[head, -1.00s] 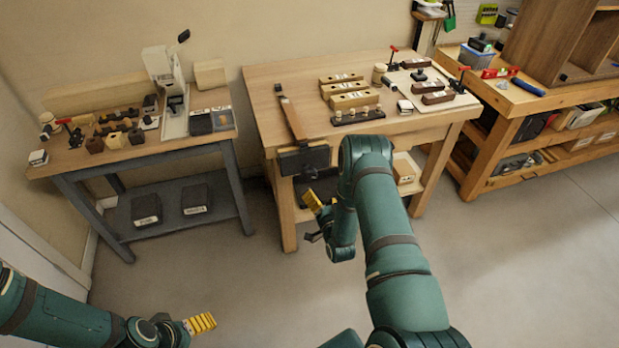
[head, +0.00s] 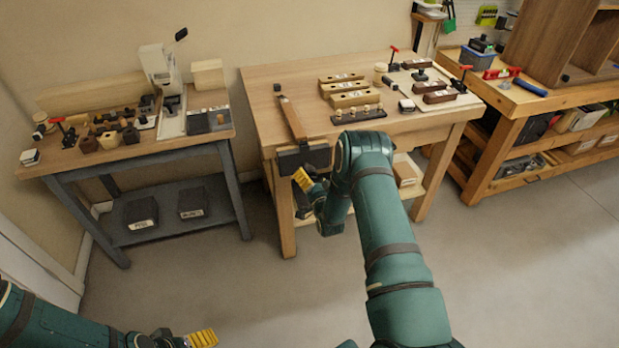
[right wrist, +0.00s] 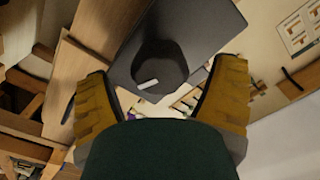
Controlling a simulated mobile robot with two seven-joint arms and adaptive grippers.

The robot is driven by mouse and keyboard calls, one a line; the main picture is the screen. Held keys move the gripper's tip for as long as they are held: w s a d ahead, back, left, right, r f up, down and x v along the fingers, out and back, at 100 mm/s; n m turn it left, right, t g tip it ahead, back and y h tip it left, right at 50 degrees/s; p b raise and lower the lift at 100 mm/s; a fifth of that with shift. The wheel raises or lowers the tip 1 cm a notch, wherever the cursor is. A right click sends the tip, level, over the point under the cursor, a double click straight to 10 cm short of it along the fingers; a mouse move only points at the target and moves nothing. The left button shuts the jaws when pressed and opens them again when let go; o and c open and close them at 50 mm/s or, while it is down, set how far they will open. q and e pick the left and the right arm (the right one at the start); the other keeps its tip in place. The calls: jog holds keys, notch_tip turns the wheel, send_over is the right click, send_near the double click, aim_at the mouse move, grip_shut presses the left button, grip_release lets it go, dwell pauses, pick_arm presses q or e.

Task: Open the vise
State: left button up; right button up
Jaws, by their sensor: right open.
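The vise (head: 305,157) is a dark block on the front left edge of the middle wooden bench. In the right wrist view its dark flat face (right wrist: 207,28) and a round dark boss (right wrist: 160,62) with a short pale bar end fill the space ahead. My right gripper (head: 304,180) is just in front of and below the vise. Its yellow fingers are spread, with the boss between and beyond them (right wrist: 162,82); contact cannot be told. My left gripper (head: 203,339) is at the bottom left, away from the benches; its finger gap is unclear.
The middle bench (head: 262,97) holds a long brown strip (head: 291,117) behind the vise, wooden blocks (head: 350,99) and a pale board with tools. A smaller grey-legged table (head: 70,163) stands left, a tool bench (head: 515,103) right. The floor in front is clear.

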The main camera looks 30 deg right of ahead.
jog(key=c, duration=1.1)
jog(key=shift+n+b, duration=0.6)
jog(key=shift+n, duration=0.6)
jog(key=shift+s+n, duration=0.1)
jog(key=shift+n, duration=0.4)
jog(key=shift+a+n+b, duration=0.1)
jog(key=shift+n+b, duration=0.6)
jog(key=shift+n, duration=1)
